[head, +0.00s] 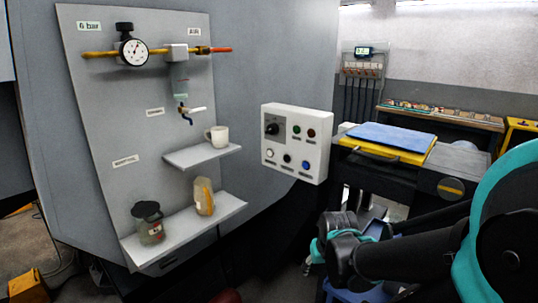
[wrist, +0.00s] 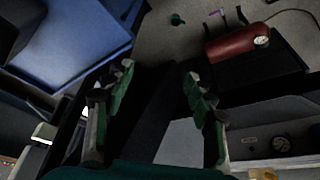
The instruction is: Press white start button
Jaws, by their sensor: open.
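The white start button (head: 270,152) is at the lower left of a white control box (head: 318,148) on the grey machine wall, in the head view. The box also carries a black rotary knob (head: 272,129), a green, a red, a blue and a black button. My gripper (wrist: 158,76) is open and empty in the wrist view, its two green-padded fingers spread apart. In the head view the end of my arm is low, below and to the right of the box, well apart from it. The fingers are hard to make out there. The button is not visible in the wrist view.
Left of the box are a shelf with a white mug (head: 217,136), a lower shelf with two containers, and a pressure gauge (head: 134,52). A red tank (wrist: 238,44) lies on the floor in the wrist view.

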